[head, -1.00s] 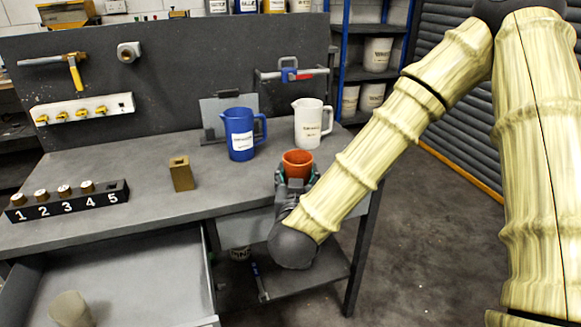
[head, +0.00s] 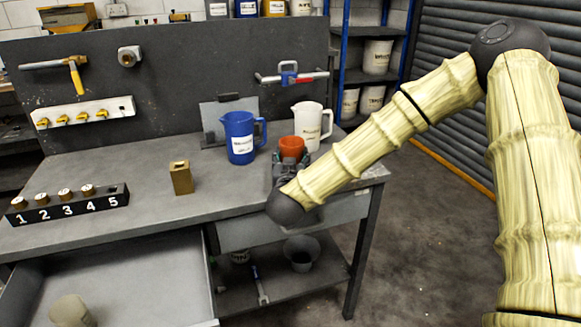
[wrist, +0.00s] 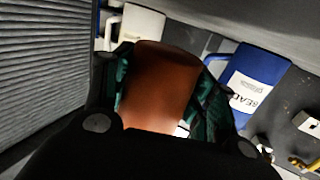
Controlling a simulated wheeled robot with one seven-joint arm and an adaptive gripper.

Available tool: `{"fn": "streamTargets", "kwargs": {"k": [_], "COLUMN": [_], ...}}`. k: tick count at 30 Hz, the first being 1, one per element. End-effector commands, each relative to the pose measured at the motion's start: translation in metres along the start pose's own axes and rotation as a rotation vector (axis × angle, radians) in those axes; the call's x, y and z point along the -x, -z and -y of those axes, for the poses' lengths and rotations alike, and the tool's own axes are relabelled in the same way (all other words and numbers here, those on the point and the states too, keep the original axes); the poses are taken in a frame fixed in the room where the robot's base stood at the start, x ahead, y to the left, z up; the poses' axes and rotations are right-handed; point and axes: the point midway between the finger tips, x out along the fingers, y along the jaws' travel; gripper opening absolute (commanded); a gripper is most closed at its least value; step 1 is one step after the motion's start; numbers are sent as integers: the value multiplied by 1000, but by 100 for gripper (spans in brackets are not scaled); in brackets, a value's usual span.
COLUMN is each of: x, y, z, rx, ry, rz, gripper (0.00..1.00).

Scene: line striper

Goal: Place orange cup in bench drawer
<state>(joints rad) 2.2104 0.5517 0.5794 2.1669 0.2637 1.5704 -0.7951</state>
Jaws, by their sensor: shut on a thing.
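The orange cup (head: 292,147) is upright near the right end of the bench, in front of the white jug. My gripper (head: 290,163) is shut on it. In the wrist view the orange cup (wrist: 160,85) sits between the green-padded fingers (wrist: 160,95). The cup's lower part is hidden by my gripper and arm in the head view, so I cannot tell whether it touches the bench top. The bench drawer (head: 130,275) is pulled open at the lower left. A beige cylindrical thing (head: 70,311) is inside it.
A blue jug (head: 239,138) and a white jug (head: 308,125) stand behind the cup. A brass block (head: 181,178) and a numbered rack (head: 70,204) are on the bench to the left. A grey bucket (head: 301,254) is on the lower shelf.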

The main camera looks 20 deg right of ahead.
Motion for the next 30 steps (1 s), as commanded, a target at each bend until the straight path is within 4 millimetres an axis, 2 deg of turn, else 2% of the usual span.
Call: {"fn": "streamTargets", "kwargs": {"k": [2,7,22,23,24,26,30], "x": [1,1,0,0,0,0,0], "y": [-14,-25,-32,-31,-31,-31,-31], "z": [0,0,0,0,0,0,0], "rx": [1,1,1,1,1,1,0], "ry": [1,2,1,1,1,1,1], "rz": [5,3,1,2,2,2,2], "gripper": [23,23,23,62,69,78,78]}}
